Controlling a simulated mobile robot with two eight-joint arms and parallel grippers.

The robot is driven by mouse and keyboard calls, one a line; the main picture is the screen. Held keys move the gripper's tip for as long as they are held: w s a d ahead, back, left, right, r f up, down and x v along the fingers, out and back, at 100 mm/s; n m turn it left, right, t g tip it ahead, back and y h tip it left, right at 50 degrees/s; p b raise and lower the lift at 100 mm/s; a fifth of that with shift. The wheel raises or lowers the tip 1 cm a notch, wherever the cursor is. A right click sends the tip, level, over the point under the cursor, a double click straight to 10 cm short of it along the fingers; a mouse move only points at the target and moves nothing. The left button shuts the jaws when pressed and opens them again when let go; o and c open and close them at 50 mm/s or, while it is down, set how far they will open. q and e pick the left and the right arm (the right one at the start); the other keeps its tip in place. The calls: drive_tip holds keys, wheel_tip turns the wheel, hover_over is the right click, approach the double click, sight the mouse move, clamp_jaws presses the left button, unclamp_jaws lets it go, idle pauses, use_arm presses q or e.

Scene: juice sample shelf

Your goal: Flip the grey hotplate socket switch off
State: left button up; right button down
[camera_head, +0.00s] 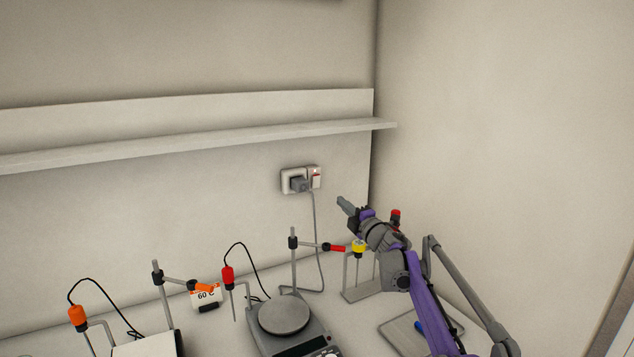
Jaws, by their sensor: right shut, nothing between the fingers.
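The socket (290,182) is a pale plate on the back wall below the shelf, with a grey plug (298,185) in its left part. Its switch (316,181) is at the right part and shows a red mark; I cannot tell its exact position. A grey cable runs from the plug down to the bench behind the hotplate (284,316). My right gripper (344,204) is shut and empty, below and to the right of the socket, apart from it in the picture. My left gripper is not in view.
Stands with clamps and probes rise near the hotplate, one with a red-tipped clamp (334,247). A yellow-topped holder (359,247) stands close to my right arm. A shelf (200,143) juts out above the socket. The right side wall is close to my arm.

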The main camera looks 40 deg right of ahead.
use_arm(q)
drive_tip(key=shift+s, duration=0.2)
use_arm(e)
drive_tip(key=shift+s+a+r, duration=0.1)
drive_tip(key=shift+s, duration=0.1)
drive_tip(key=p, duration=0.4)
approach(317, 178)
drive_tip(key=w, duration=0.3)
drive_tip(key=w+r, duration=0.1)
drive_tip(key=w, duration=0.1)
drive_tip(key=shift+d, duration=0.25)
drive_tip(key=shift+w+d+f+p, duration=0.15)
drive_tip(key=shift+w+p, duration=0.3)
drive_tip(key=shift+w, duration=0.45)
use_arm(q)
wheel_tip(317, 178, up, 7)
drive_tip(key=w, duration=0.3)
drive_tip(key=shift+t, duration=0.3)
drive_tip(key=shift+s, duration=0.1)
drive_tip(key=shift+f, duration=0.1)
use_arm(e)
drive_tip(key=shift+s, duration=0.1)
